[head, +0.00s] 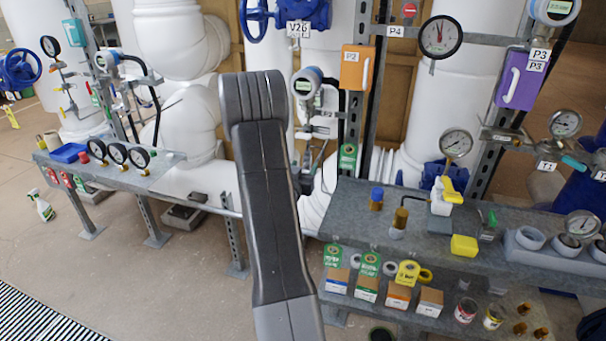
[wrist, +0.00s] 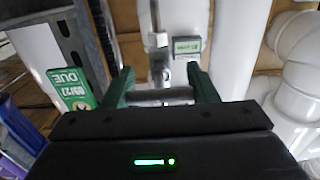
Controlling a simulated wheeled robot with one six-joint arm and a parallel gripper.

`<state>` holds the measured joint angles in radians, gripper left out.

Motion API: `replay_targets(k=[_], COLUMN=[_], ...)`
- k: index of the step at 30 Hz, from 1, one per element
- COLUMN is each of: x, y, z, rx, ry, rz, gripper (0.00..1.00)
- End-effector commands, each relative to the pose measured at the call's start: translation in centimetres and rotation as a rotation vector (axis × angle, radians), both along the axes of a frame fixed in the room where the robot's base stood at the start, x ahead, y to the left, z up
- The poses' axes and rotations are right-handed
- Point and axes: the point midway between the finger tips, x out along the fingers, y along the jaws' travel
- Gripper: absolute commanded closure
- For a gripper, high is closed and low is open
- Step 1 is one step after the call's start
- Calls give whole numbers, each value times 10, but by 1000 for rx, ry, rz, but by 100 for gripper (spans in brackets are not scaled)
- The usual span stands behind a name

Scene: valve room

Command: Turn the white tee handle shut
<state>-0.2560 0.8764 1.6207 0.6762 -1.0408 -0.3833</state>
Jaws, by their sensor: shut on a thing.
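In the wrist view my gripper (wrist: 161,82) has its two dark green fingers on either side of a short pale bar, the white tee handle (wrist: 160,97). The fingers are shut on the handle, which lies crosswise between them. Its ends are partly hidden by the fingers, and the black gripper body covers the lower part of the view. A metal stem and fittings show just beyond it. In the head view my arm hides the gripper, and I cannot make out the handle there.
A green inspection tag (wrist: 73,90) hangs on a metal post left of my fingers. White pipes (wrist: 295,100) stand close on the right. In the head view a blue transmitter (head: 306,84) and an orange box (head: 357,68) are near my arm.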

Motion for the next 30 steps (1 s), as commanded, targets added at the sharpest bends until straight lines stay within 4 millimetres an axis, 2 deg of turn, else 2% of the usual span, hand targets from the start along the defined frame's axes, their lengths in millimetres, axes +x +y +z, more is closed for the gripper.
replay_targets(k=[9, 10, 13, 23, 26, 30], x=[0, 0, 0, -2, -10, -35], y=[0, 0, 0, 1, 4, 13], z=[0, 0, 0, 0, -1, -1], rx=[14, 14, 14, 12, 12, 13], ry=[-5, -5, -5, -4, -4, -3], rz=[0, 0, 0, 1, 2, 4], gripper=[70, 45, 26, 25, 25, 25])
